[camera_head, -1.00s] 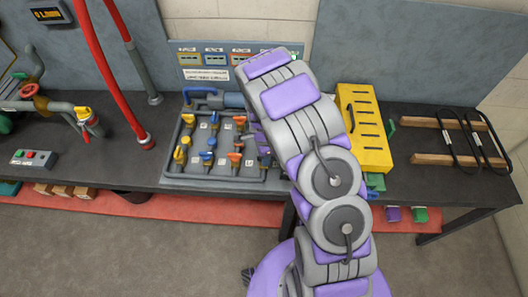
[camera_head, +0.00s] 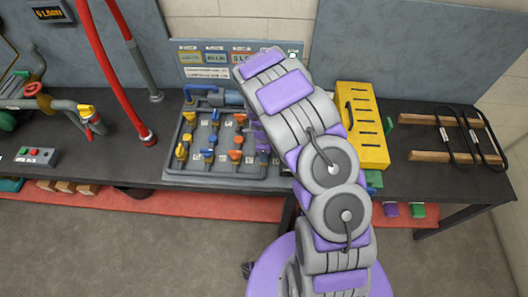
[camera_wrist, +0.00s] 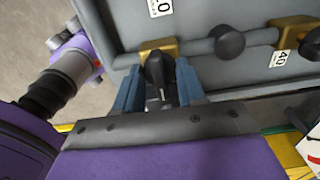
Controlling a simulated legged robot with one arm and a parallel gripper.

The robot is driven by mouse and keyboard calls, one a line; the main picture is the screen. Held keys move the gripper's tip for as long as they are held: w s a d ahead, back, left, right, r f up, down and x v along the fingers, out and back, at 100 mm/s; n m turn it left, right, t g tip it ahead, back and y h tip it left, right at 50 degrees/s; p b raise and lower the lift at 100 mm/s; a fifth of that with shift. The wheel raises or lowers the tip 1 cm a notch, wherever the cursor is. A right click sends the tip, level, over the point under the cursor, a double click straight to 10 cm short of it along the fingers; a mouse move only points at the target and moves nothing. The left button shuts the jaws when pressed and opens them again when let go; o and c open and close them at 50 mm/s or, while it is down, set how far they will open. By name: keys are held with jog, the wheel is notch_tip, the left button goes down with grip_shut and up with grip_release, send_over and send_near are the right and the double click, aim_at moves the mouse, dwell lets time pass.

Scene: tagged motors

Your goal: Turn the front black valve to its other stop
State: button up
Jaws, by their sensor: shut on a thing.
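In the wrist view, my gripper (camera_wrist: 158,82) has its two blue-grey fingers on either side of a black valve handle (camera_wrist: 154,70), shut on it. The handle runs roughly up and down in that view, across the grey pipe, beside a brass valve body (camera_wrist: 172,47).
A yellow slotted box (camera_head: 360,125) stands right of my arm. A red hose (camera_head: 95,65) and a grey button box (camera_head: 37,156) are to the left. Wooden bars with black cables (camera_head: 445,158) lie at the right end of the dark bench.

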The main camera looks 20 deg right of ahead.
jog(key=shift+w, duration=0.2)
jog(key=o, duration=1.1)
jog(key=shift+s+a, duration=0.1)
jog(key=shift+c, duration=0.2)
notch_tip(320, 180, up, 17)
jog(key=shift+r+p, duration=0.15)
jog(key=shift+p, duration=0.3)
jog(key=s+d+r+n+b, duration=0.1)
jog(key=s+r+n+b, duration=0.1)
jog(key=s+r+n, duration=0.45)
jog(key=s+r+n+b, duration=0.2)
jog(key=s+r+n, duration=0.2)
jog(key=s, duration=0.6)
jog(key=s+n+g+b, duration=0.1)
jog(key=s+n+b, duration=0.2)
jog(key=s+n, duration=0.8)
jog(key=s+a, duration=0.1)
jog(key=s, duration=0.6)
jog(key=shift+g, duration=0.4)
